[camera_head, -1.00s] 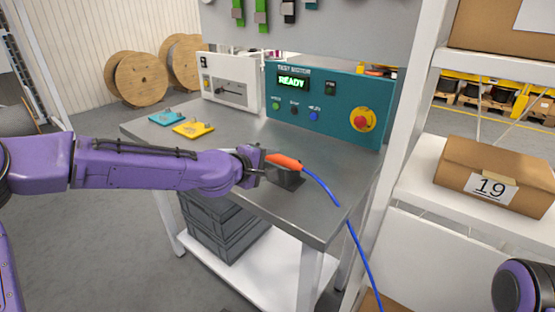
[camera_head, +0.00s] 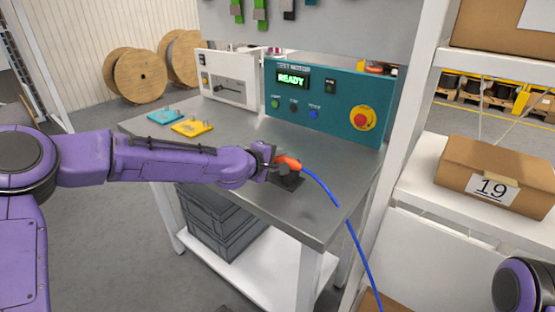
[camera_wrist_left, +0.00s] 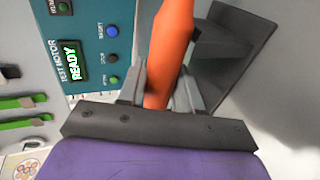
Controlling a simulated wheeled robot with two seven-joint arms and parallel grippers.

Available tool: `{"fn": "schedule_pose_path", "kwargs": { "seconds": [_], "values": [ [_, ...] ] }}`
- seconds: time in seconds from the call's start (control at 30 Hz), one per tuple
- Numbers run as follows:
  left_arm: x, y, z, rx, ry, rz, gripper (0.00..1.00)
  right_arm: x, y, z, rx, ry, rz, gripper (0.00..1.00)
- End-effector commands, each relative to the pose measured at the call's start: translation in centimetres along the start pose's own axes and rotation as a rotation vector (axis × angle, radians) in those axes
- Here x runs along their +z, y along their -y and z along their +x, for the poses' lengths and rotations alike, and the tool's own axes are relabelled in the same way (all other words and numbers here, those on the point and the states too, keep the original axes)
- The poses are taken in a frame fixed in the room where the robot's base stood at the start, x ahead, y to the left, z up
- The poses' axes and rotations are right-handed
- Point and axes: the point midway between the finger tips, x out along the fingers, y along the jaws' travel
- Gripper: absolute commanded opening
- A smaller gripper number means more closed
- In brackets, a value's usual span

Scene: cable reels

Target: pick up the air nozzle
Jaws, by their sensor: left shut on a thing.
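The air nozzle (camera_head: 289,163) is orange, with a blue hose running from its right end over the table's front edge. My left gripper (camera_head: 276,163) is at the nozzle's left end, above the dark stand (camera_head: 290,181) on the metal table. In the left wrist view the nozzle (camera_wrist_left: 168,50) runs up between the two grey fingers of my left gripper (camera_wrist_left: 160,88), which are shut on it. The dark stand (camera_wrist_left: 230,35) is close beside the nozzle there; I cannot tell whether they touch. My right gripper is not in view.
The teal test motor panel (camera_head: 330,108) reads READY and stands at the table's back, beside a white box (camera_head: 228,80). Blue (camera_head: 165,117) and yellow (camera_head: 192,128) plates lie at the back left. A white shelf with a carton (camera_head: 495,175) is at the right.

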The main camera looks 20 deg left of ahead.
Motion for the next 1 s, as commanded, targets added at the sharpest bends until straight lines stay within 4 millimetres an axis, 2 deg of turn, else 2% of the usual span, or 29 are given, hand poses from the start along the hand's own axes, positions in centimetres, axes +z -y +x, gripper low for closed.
{"fn": "schedule_pose_path", "kwargs": {
  "seconds": [0.17, 0.23, 0.47, 0.6, 0.7, 0.83, 1.0],
  "values": [
    [0.0, -2.0, -0.8, 0.004, 0.000, 0.003, 0.00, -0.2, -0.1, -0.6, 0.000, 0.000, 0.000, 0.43],
    [0.1, -3.5, -1.4, 0.006, 0.000, 0.006, 0.00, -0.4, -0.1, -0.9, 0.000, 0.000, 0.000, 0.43],
    [2.7, -7.5, -8.2, 0.008, -0.001, 0.008, 0.00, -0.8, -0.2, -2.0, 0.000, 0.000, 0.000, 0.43],
    [4.8, -7.2, -12.2, 0.005, 0.001, 0.005, 0.00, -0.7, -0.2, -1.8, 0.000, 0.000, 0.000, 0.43],
    [5.9, -8.0, -14.6, 0.001, 0.004, -0.004, 0.00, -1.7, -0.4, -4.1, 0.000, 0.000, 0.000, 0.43],
    [6.6, -7.7, -15.9, 0.001, 0.003, -0.004, 0.00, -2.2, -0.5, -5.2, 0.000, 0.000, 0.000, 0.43],
    [6.9, -7.4, -16.3, 0.001, 0.000, 0.000, 0.00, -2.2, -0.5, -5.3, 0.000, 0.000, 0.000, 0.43]
  ]
}}
